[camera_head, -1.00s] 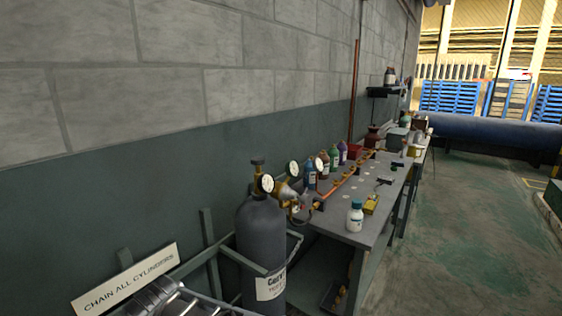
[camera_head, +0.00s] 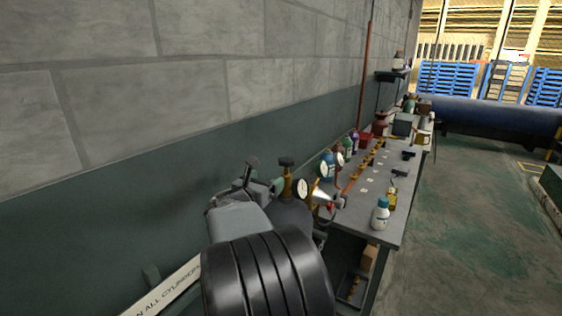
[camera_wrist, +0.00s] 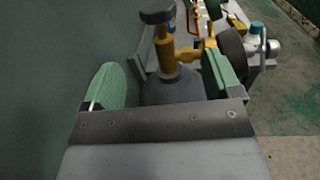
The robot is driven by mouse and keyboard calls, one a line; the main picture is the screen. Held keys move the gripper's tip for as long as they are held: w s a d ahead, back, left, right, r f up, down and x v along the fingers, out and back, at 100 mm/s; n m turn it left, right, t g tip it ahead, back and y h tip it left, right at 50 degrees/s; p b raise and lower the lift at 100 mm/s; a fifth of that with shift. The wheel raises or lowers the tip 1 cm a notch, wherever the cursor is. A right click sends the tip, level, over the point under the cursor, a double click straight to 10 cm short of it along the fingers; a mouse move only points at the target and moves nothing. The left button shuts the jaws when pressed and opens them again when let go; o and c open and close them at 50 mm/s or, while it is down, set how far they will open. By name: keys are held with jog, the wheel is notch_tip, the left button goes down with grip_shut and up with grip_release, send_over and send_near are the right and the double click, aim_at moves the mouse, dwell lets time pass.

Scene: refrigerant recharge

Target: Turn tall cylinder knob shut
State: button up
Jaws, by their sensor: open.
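The tall grey cylinder (camera_head: 292,217) stands beside the wall, largely hidden by my arm. Its brass valve (camera_head: 287,186) carries a dark round knob (camera_head: 286,161) on top. In the wrist view, the knob (camera_wrist: 157,12) and brass valve (camera_wrist: 166,46) rise above the cylinder's rounded shoulder (camera_wrist: 172,88). My gripper (camera_wrist: 160,66) is open, with green-padded fingers left and right of the valve's line of sight. The knob shows beyond the fingertips, not clasped. In the head view my gripper (camera_head: 264,187) is just left of the valve.
A round gauge (camera_head: 302,187) and brass fittings sit close right of the valve. A grey bench (camera_head: 362,224) runs along the wall with several bottles, including a white one (camera_head: 380,213). A sign (camera_head: 170,295) stands at lower left. The floor right of the bench is clear.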

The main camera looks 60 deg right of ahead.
aim_at(283, 166)
jog(key=d, duration=0.4)
jog(key=w+d+p, duration=0.1)
jog(key=d, duration=0.3)
jog(key=d+p, duration=0.1)
jog(key=d, duration=0.4)
jog(key=shift+w, duration=0.2)
jog(key=c, duration=0.9)
